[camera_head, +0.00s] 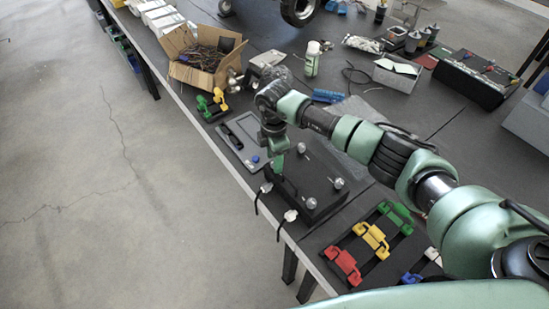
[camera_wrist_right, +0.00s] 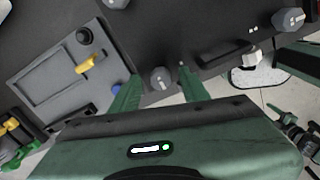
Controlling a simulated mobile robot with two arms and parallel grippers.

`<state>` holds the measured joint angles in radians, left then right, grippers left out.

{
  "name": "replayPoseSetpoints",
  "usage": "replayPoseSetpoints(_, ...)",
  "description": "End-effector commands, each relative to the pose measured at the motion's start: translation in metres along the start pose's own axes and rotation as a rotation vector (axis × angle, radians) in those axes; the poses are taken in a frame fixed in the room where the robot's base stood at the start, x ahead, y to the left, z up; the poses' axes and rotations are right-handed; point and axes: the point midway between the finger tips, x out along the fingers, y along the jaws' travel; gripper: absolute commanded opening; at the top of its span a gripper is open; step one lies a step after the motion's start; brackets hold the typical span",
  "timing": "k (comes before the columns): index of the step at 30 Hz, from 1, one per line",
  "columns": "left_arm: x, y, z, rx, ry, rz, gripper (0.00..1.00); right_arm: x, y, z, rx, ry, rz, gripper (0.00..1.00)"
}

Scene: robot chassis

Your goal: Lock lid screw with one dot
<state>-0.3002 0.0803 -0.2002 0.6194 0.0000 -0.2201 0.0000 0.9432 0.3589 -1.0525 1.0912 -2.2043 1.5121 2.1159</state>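A black box with a dark lid (camera_head: 300,180) sits near the table's left edge, with several silver screw knobs on its lid. Knobs show at the back (camera_head: 301,148), right (camera_head: 338,183) and front (camera_head: 311,203). My right gripper (camera_head: 277,172) is over the lid's left corner, pointing down. In the wrist view its green fingers (camera_wrist_right: 158,82) are apart, with one grey knob (camera_wrist_right: 161,79) between their tips. I cannot tell whether they touch it. Another knob (camera_wrist_right: 288,20) has small white marks near it. No dot shows clearly beside the knob between the fingers. My left gripper is not in view.
A grey tray (camera_head: 245,135) lies behind the box. Red (camera_head: 343,265), yellow (camera_head: 371,240) and green (camera_head: 396,217) handled parts sit in front. A cardboard box (camera_head: 203,60) stands farther back. White clips with black straps (camera_head: 290,215) hang at the table edge.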

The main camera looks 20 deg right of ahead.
Motion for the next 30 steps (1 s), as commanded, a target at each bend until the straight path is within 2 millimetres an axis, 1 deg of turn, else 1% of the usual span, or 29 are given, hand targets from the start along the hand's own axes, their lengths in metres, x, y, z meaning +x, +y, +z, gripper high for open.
replayPoseSetpoints(5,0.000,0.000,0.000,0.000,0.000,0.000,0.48,0.000,-0.001,0.000,-0.001,0.000,-0.001,0.45)
replayPoseSetpoints(8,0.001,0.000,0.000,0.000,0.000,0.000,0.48,-0.003,0.000,0.000,-0.001,0.000,0.000,0.45)
replayPoseSetpoints(11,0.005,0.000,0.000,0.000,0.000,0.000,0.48,-0.013,0.001,0.000,-0.002,0.001,0.002,0.45)
replayPoseSetpoints(18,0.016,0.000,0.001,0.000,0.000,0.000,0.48,-0.054,0.001,0.001,-0.001,0.000,0.003,0.45)
replayPoseSetpoints(21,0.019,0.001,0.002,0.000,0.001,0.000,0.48,-0.067,0.001,0.000,-0.001,0.000,0.002,0.45)
replayPoseSetpoints(25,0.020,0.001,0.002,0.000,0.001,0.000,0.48,-0.076,0.000,0.000,-0.001,0.000,-0.001,0.45)
replayPoseSetpoints(30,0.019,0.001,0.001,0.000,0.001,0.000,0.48,-0.078,0.000,0.000,0.000,0.000,-0.002,0.45)
